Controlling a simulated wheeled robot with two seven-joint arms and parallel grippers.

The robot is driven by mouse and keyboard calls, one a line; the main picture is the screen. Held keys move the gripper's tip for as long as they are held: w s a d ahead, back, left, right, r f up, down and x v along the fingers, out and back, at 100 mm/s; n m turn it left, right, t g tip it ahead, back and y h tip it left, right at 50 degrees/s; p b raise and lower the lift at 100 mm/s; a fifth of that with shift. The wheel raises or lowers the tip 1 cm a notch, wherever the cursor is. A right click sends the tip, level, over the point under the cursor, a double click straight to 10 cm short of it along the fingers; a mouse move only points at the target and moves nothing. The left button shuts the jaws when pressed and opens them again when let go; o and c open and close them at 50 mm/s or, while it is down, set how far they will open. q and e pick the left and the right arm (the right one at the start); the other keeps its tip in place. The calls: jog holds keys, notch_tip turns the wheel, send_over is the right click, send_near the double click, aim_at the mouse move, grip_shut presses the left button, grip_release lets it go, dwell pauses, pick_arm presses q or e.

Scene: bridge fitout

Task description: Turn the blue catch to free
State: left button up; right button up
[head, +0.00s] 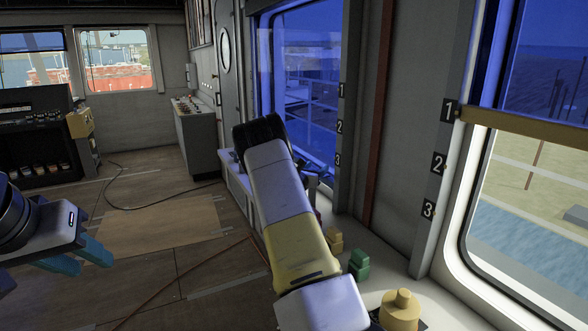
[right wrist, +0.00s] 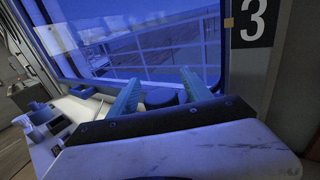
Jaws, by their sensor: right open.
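In the right wrist view my right gripper (right wrist: 158,88) is open, with its two teal fingers apart and pointing toward the blue-tinted window. A dark blue rounded piece (right wrist: 161,98) shows between the fingers, low behind the dark gripper body. It may be the blue catch. Its lower part is hidden, and I cannot tell its setting or whether the fingers touch it. In the head view my right arm covers this part of the ledge. My left gripper (head: 92,264) is at the left edge of the head view, fingers apart, empty, above the floor.
The window ledge carries a green stepped block (head: 359,264), a yellow one (head: 334,241) and a yellow round knob (head: 400,307). Posts beside the windows bear numbers 1 to 3. A cable (head: 125,207) crosses the floor.

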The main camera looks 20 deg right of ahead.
grip_shut()
dwell(1.4)
